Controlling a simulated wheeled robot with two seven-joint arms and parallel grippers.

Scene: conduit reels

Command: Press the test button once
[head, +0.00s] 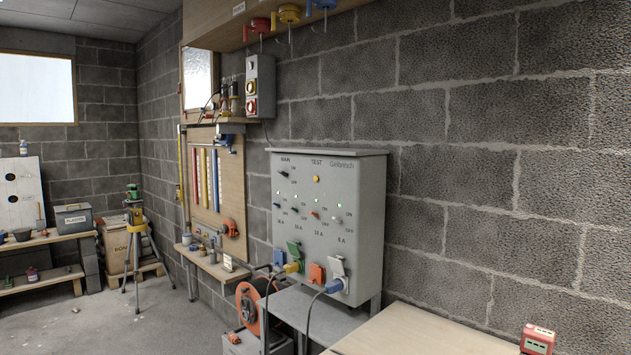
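The test button is a small round yellow button (316,179) high on the front of a grey electrical panel (345,205), just below the label TEST. The panel is mounted against the block wall in the middle of the head view. Its front carries several green lights, small switches and sockets along the bottom. A yellow plug (292,267) and a blue plug (334,286) sit at the lower sockets with cables hanging down. Whether the button is pressed in cannot be told. Neither of my grippers shows in this view.
A wooden tabletop (420,335) lies at the lower right, with a red box (537,339) on it. A tripod (139,245) stands farther back. Bare floor (165,325) is open at the lower left.

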